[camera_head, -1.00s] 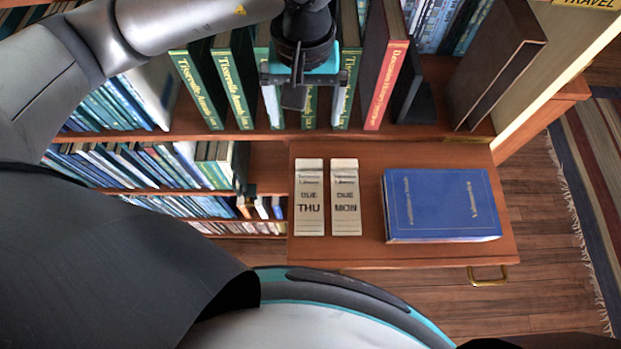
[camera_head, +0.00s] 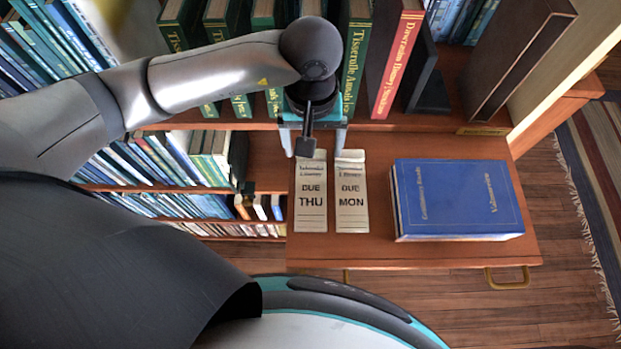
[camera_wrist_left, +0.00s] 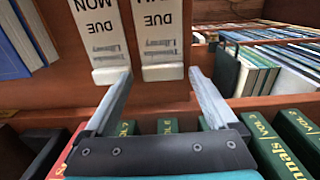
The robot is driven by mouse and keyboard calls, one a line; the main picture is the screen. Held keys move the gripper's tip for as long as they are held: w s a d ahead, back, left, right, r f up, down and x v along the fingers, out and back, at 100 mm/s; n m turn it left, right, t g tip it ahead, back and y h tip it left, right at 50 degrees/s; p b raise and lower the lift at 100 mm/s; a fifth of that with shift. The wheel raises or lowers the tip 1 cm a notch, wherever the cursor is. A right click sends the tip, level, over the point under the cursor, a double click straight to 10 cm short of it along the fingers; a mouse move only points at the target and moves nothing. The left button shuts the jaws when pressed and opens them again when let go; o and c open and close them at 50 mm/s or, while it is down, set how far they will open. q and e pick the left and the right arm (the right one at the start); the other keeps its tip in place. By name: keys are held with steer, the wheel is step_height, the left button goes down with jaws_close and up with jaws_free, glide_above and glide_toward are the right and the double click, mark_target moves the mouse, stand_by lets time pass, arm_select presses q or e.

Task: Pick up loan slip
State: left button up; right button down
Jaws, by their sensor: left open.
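Two pale loan slips lie side by side on the brown pull-out board. In the head view the "DUE THU" slip (camera_head: 311,200) is on the left and the "DUE MON" slip (camera_head: 351,197) on the right. In the left wrist view they appear upside down, THU (camera_wrist_left: 162,40) on the right and MON (camera_wrist_left: 103,35) on the left. My left gripper (camera_head: 314,146) is open and empty above the slips' far ends. In the wrist view its fingers (camera_wrist_left: 159,74) straddle the THU slip's end sideways, and the left fingertip overlaps the MON slip's end. The gap in height is unclear. My right gripper is not in view.
A blue book (camera_head: 458,199) lies on the pull-out board (camera_head: 375,251) right of the slips. Green volumes and a red-spined book (camera_head: 397,65) stand on the shelf behind. A lower shelf of books (camera_head: 170,160) is at left. The board's front strip is clear.

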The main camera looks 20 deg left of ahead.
arm_select(q)
steer(key=shift+s+a+f, duration=0.3)
steer(key=shift+s+f, duration=0.1)
steer(key=shift+f, duration=0.35)
steer(key=shift+a, duration=0.1)
steer(key=c, duration=1)
steer(key=shift+w, duration=0.2)
steer(key=c, duration=0.3)
